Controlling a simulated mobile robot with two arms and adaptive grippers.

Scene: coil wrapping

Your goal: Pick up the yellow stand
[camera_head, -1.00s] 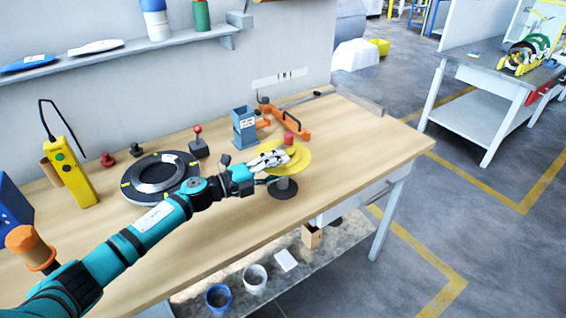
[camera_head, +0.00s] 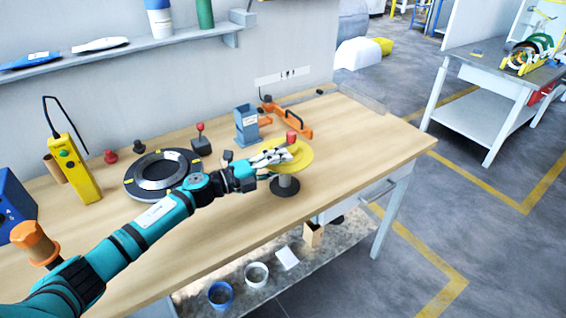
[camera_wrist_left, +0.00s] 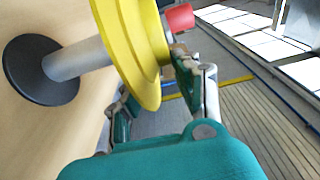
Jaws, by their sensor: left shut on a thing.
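The yellow stand (camera_head: 301,158) is near the right end of the workbench. It has a round yellow disc, a red knob on top, a grey column and a round black base. In the left wrist view the stand (camera_wrist_left: 130,40) fills the upper left, its column running to the black base. My left gripper (camera_head: 275,157) reaches it from the left and is shut on the stand at the disc, with fingers on both sides. The base looks at or very near the bench top; I cannot tell whether it touches. My right gripper is not in view.
On the wooden workbench (camera_head: 345,140), a black ring coil (camera_head: 160,175), a blue-grey holder (camera_head: 246,125) and an orange tool (camera_head: 295,128) lie left of and behind the stand. A yellow control box (camera_head: 75,170) stands far left. The bench right of the stand is clear.

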